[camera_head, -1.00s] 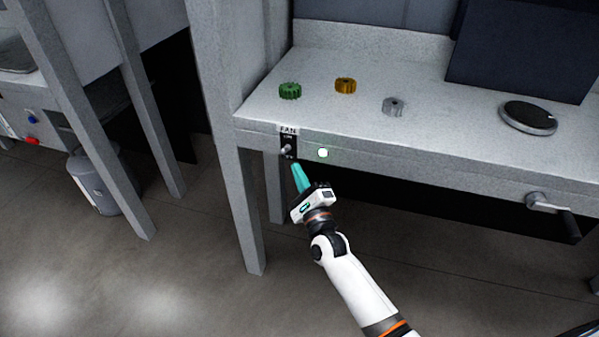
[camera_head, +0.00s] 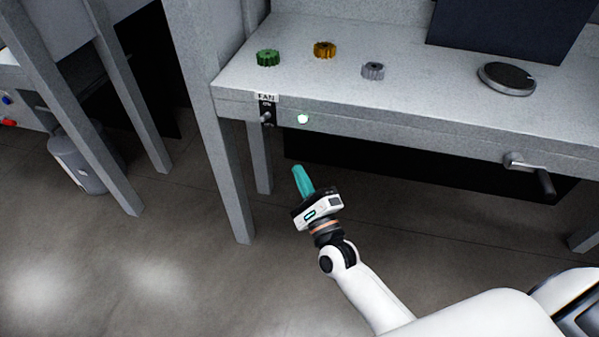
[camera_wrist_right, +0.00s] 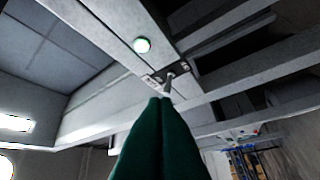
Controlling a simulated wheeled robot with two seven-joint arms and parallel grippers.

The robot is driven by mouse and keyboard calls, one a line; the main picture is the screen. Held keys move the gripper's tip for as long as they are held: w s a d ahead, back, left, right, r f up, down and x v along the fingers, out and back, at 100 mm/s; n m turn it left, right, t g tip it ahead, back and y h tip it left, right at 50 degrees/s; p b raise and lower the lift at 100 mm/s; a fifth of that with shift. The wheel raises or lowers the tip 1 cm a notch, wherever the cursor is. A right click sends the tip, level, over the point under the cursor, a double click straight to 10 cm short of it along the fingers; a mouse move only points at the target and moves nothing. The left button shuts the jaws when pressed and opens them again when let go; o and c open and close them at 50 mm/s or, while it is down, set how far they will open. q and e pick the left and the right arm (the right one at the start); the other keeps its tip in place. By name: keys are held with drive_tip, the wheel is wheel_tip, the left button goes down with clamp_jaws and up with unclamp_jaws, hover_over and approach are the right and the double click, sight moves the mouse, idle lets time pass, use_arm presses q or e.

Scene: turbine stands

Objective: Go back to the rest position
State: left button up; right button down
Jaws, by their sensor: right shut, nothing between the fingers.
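My right gripper (camera_head: 302,182) is shut and empty, with teal fingers pointing up toward the bench. It hangs in free air in front of and below the bench's front edge, apart from the fan switch (camera_head: 266,112). The switch is a small dark plate with a lever under a "FAN" label. To its right a round light (camera_head: 303,119) glows whitish green. In the right wrist view the shut green fingers (camera_wrist_right: 158,110) fill the lower middle, with the switch (camera_wrist_right: 170,78) just beyond their tips and the lit light (camera_wrist_right: 142,45) above left. My left gripper is not in view.
On the grey bench (camera_head: 420,105) stand a green gear (camera_head: 268,58), an orange gear (camera_head: 325,50), a grey gear (camera_head: 372,71) and a round dark-topped disc (camera_head: 507,78). A crank handle (camera_head: 530,172) juts from the front. A grey bin (camera_head: 85,163) stands left. The floor in front is clear.

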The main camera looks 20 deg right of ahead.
drive_tip(key=s+f+n+g, duration=0.4)
drive_tip(key=s+f+n, duration=0.15)
drive_tip(key=f, duration=0.55)
drive_tip(key=s+f+n+g, duration=0.4)
drive_tip(key=f+n+g, duration=0.15)
drive_tip(key=f, duration=0.45)
drive_tip(key=s+f+n+g, duration=0.4)
drive_tip(key=f+n, duration=0.2)
drive_tip(key=f, duration=0.5)
drive_tip(key=s+d+f+n+g+h, duration=0.1)
drive_tip(key=s+d+f+n+g, duration=0.15)
drive_tip(key=s+f+n, duration=0.4)
drive_tip(key=s+d+f+n+g, duration=0.1)
drive_tip(key=s+f+g, duration=0.25)
drive_tip(key=s, duration=0.65)
use_arm(q)
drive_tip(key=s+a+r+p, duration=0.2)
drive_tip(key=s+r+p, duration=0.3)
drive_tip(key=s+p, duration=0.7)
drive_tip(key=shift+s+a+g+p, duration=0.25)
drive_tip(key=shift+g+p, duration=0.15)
drive_tip(key=shift+p, duration=0.8)
use_arm(e)
drive_tip(key=s+d+r+g, duration=0.1)
drive_tip(key=s+r, duration=0.3)
drive_tip(key=s, duration=0.9)
drive_tip(key=shift+d+r+n+h, duration=0.15)
drive_tip(key=shift+d+n+h, duration=0.15)
drive_tip(key=shift+d+n, duration=0.25)
drive_tip(key=shift+s+d, duration=0.1)
